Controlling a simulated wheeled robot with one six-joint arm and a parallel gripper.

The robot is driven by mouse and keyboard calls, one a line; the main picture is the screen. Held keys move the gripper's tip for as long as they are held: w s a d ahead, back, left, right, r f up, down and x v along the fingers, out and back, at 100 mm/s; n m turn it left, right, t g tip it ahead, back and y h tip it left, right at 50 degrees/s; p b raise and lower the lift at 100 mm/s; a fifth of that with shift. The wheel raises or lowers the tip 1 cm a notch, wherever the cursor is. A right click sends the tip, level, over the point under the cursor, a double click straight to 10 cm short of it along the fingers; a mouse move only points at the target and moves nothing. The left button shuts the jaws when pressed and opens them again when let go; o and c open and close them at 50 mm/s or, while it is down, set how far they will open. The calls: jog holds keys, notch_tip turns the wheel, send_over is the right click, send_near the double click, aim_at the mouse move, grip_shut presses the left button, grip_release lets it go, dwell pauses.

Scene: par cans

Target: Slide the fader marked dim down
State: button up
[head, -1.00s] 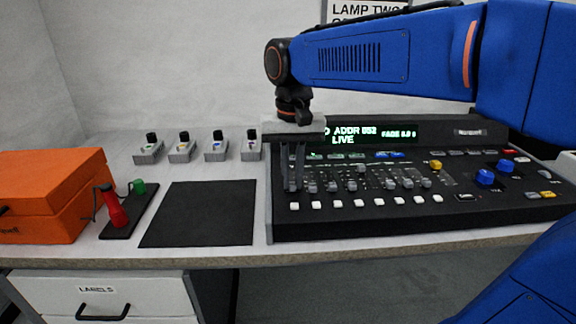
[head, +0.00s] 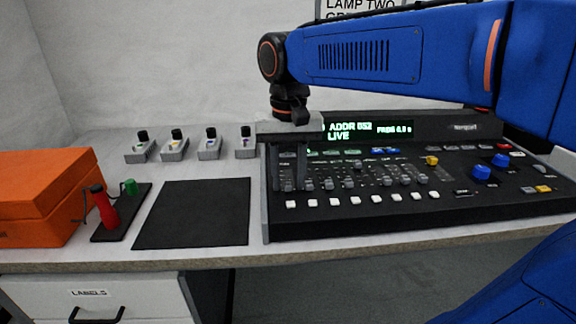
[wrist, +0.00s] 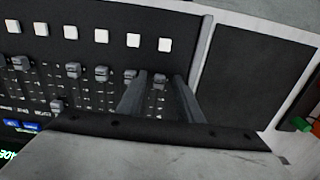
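The black lighting console (head: 350,222) stands on the bench, with a row of fader caps along its lower half. My gripper (head: 288,187) is over the console's left end, pointing down, its fingers spread apart. In the wrist view, the end fader cap (wrist: 159,81) shows in the gap between my fingers (wrist: 158,92); I cannot tell whether they touch it. The neighbouring cap (wrist: 131,75) is just beside one finger, partly covered. In the head view my fingers hide the leftmost fader. The markings are too small to read, so I cannot tell which fader is dim.
White buttons (head: 338,200) run in front of the faders. Blue knobs (head: 482,173) and a yellow-capped fader (head: 432,160) are at right. Left of the console are a black mat (head: 195,215), a red-handled tool (head: 104,208), an orange case (head: 40,195) and several small switch boxes (head: 174,146).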

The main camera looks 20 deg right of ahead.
aim_at(289, 185)
notch_tip(289, 185, up, 17)
jog(key=shift+r, duration=0.2)
dwell(0.4)
jog(key=shift+s, duration=0.1)
dwell(0.3)
